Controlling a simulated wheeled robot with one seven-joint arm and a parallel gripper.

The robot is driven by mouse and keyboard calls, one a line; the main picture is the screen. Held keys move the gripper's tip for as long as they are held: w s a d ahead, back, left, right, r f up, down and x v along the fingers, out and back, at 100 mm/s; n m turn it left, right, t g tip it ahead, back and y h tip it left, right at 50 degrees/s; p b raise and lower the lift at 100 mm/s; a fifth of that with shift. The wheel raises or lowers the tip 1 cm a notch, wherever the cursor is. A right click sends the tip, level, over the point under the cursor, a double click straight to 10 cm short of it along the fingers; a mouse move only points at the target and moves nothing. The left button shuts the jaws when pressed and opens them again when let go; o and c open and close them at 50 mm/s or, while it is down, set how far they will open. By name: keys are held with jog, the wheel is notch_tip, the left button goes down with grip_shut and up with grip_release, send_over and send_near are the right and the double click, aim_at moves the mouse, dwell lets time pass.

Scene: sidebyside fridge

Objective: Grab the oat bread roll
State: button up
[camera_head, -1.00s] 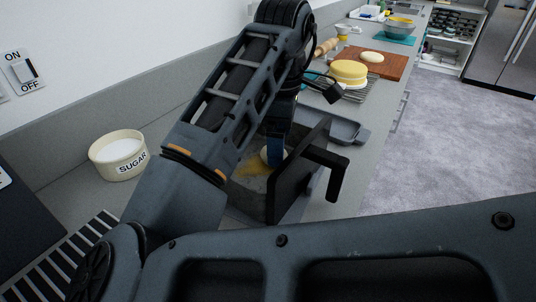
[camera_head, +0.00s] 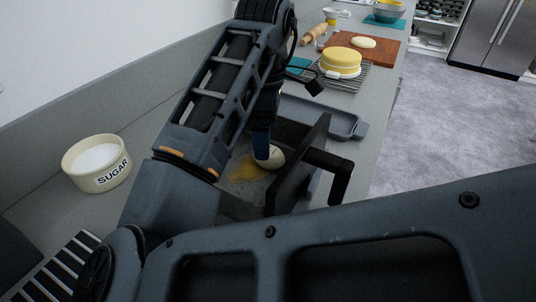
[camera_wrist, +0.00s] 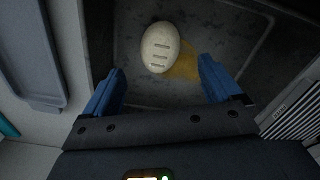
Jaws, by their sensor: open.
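The oat bread roll, a pale oval with several score lines (camera_wrist: 159,47), lies on the dark grey floor of an open box-like appliance. It also shows in the head view (camera_head: 270,157), partly covered by a blue finger. My gripper (camera_wrist: 163,85) is open, its two blue fingers apart. In the wrist view the roll lies beyond the fingertips, between their lines and nearer the left one. In the head view my gripper (camera_head: 262,145) reaches down into the appliance at the roll. Whether a finger touches it cannot be told.
The appliance's dark door with a handle (camera_head: 325,165) stands open to the right of my gripper. A yellow patch (camera_head: 245,172) is beside the roll. A grey tray (camera_head: 322,115) lies behind. A sugar bowl (camera_head: 97,164) stands left. A yellow cake (camera_head: 340,61) and a dough piece (camera_head: 363,43) are farther back.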

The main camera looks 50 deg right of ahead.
jog(key=shift+s+d+f, duration=0.1)
jog(key=shift+s+f, duration=0.1)
jog(key=shift+f, duration=1.2)
jog(key=shift+s+d+f, duration=0.1)
jog(key=shift+s+f, duration=0.05)
jog(key=shift+f, duration=1.2)
jog(key=shift+c, duration=0.4)
jog(key=shift+a, duration=0.1)
jog(key=c, duration=1.1)
